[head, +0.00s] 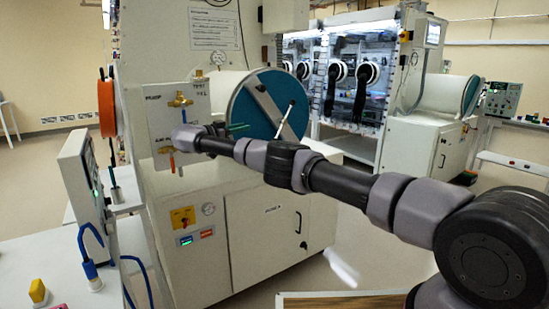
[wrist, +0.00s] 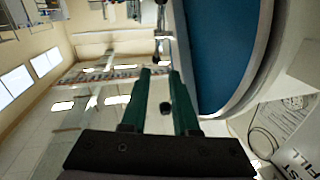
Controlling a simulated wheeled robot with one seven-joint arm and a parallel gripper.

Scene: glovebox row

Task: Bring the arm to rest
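My arm (head: 340,182) reaches from the lower right across to the valve panel (head: 158,128) of the near glovebox in the head view. My gripper (head: 238,127) is at its far end, with green fingers pointing right, in front of or beside the round blue door (head: 262,100). In the wrist view my gripper (wrist: 161,74) shows two green fingers apart, with nothing held between them. The blue door (wrist: 218,45) fills the area right of the fingers there. I cannot tell the exact clearance to the door or panel.
A yellow valve (head: 180,101) and a red handle (head: 173,163) are on the panel close to my wrist. A grey control box (head: 82,185) stands on the left bench. A second glovebox (head: 350,75) is behind. Floor shows between the cabinets.

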